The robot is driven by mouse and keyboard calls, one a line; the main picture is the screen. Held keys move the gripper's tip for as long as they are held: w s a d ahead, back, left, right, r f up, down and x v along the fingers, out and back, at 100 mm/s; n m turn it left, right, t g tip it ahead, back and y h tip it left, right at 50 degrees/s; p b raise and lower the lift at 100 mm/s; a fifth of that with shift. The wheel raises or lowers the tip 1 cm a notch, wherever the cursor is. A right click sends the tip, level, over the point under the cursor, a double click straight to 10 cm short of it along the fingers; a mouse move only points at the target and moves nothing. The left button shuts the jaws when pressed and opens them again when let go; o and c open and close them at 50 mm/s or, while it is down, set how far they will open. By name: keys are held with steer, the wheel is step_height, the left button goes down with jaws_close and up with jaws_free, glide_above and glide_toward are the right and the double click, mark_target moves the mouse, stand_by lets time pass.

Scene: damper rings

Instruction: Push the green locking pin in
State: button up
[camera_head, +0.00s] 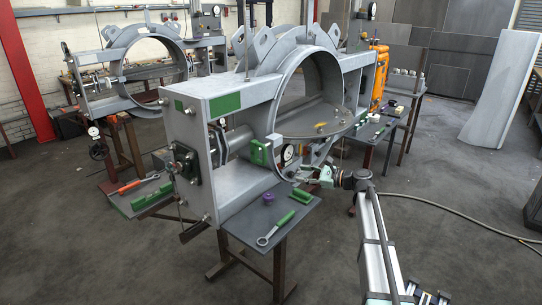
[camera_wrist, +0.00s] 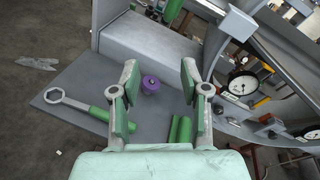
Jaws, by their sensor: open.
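My gripper (camera_head: 310,177) is at the lower right of the large grey ring frame (camera_head: 222,88), above the grey side table. In the wrist view my gripper (camera_wrist: 160,78) is open, its green-padded fingers wide apart with nothing held. I cannot tell for sure which green part is the locking pin. A green part (camera_head: 259,153) sits on the frame near the ring's lower left. Green pieces (camera_head: 301,193) lie on the side table and show in the wrist view (camera_wrist: 180,130) beside the right finger. In the wrist view another green part (camera_wrist: 172,10) is at the top edge.
The side table (camera_head: 255,215) also carries a purple knob (camera_head: 269,198) and a green-handled ring wrench (camera_head: 276,229). In the wrist view, a dial gauge (camera_wrist: 242,86) is on the frame at right. A hose (camera_head: 455,212) lies on the floor at right.

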step_height(320, 180, up, 3)
steer(key=w+m+y, duration=0.1)
steer(key=m, duration=0.2)
steer(key=m+p, duration=0.2)
steer(key=p, duration=0.3)
glide_toward(265, 160)
steer(key=shift+t+y, duration=0.3)
steer(key=x, duration=1)
steer(key=shift+w+a+r, duration=0.1)
steer(key=shift+w+r, duration=0.25)
steer(key=shift+r, duration=0.05)
jaws_close()
